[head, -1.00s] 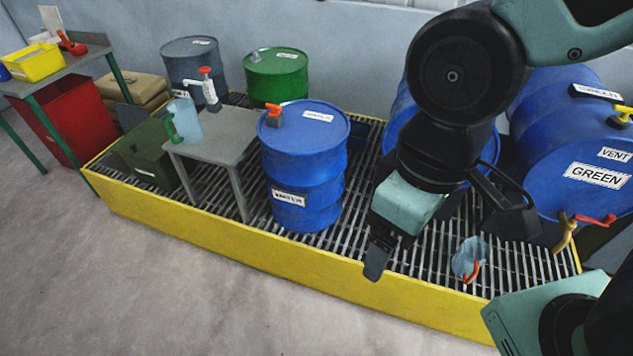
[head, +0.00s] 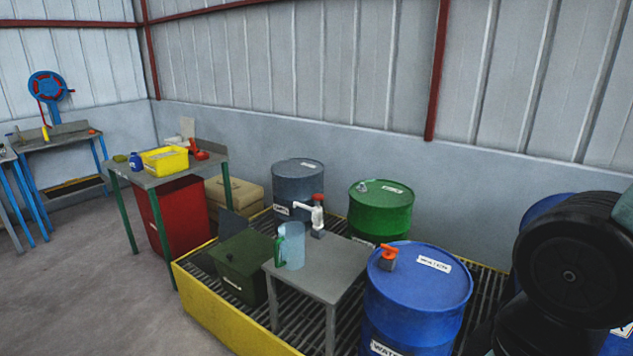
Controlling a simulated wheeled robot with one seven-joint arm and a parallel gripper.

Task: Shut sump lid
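A dark grey flat panel (head: 236,224) stands tilted up at the left end of the yellow-walled sump (head: 222,325). It looks like a raised lid, but its hinge and lower edge are hidden. A dark green box (head: 240,268) with a pale label stands in front of it on the grating. Whether the panel belongs to the box or to the grating I cannot tell. My gripper is out of the picture; only dark links of my arm show at the right edge.
A blue water drum (head: 415,300), a green drum (head: 380,208) and a grey drum (head: 298,186) stand nearby. Bare floor (head: 110,300) lies at left.

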